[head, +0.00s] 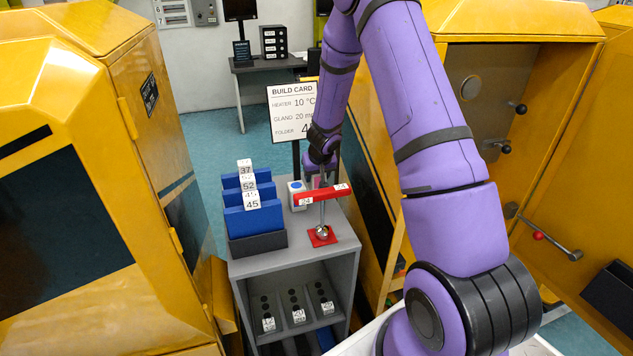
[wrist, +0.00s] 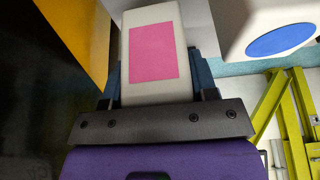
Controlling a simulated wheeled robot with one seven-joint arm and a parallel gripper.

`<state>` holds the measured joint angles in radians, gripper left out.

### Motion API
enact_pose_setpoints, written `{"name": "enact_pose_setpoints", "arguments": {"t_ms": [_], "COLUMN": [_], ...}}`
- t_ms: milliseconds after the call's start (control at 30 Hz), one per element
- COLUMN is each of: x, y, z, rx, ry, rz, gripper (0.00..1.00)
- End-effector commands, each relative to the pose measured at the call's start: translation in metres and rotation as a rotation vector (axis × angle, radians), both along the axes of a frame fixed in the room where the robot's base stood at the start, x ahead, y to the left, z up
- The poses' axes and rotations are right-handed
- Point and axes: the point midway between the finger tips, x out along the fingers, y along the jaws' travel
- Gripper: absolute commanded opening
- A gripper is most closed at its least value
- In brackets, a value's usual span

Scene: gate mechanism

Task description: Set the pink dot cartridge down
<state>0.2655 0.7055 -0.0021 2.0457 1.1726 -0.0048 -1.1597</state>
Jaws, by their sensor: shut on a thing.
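The pink dot cartridge (wrist: 153,52) is a pale block with a pink rectangle on its face. In the wrist view it sits between the fingers of my gripper (wrist: 156,88), which is shut on it. In the head view my gripper (head: 319,170) is low over the back of the grey cabinet top, and a bit of pink (head: 317,183) shows below it, partly hidden behind a red bar. I cannot tell whether the cartridge touches the top. A white cartridge with a blue dot (head: 296,193) stands just left of it; it also shows in the wrist view (wrist: 272,38).
The red bar (head: 322,195) with number tags crosses a metal post on a red base (head: 322,236), close in front of my gripper. Blue folders (head: 255,219) stand in a dark rack at left. A build card (head: 292,113) stands behind. Yellow cabinets (head: 141,115) flank both sides.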

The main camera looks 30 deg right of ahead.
Motion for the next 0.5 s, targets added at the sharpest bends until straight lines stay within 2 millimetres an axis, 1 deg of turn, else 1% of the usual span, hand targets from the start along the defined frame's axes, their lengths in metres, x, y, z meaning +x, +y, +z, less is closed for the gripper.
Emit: {"name": "enact_pose_setpoints", "arguments": {"t_ms": [100, 200, 333, 500], "x": [-0.001, -0.001, 0.0, 0.0], "y": [-0.001, -0.001, 0.0, 0.0], "z": [-0.013, -0.02, -0.026, -0.027], "rx": [0.002, 0.002, 0.001, -0.001], "ry": [0.004, 0.003, 0.001, -0.001], "rz": [-0.002, -0.002, 0.0, 0.001], "gripper": [0.24, 0.24, 0.24, 0.24]}}
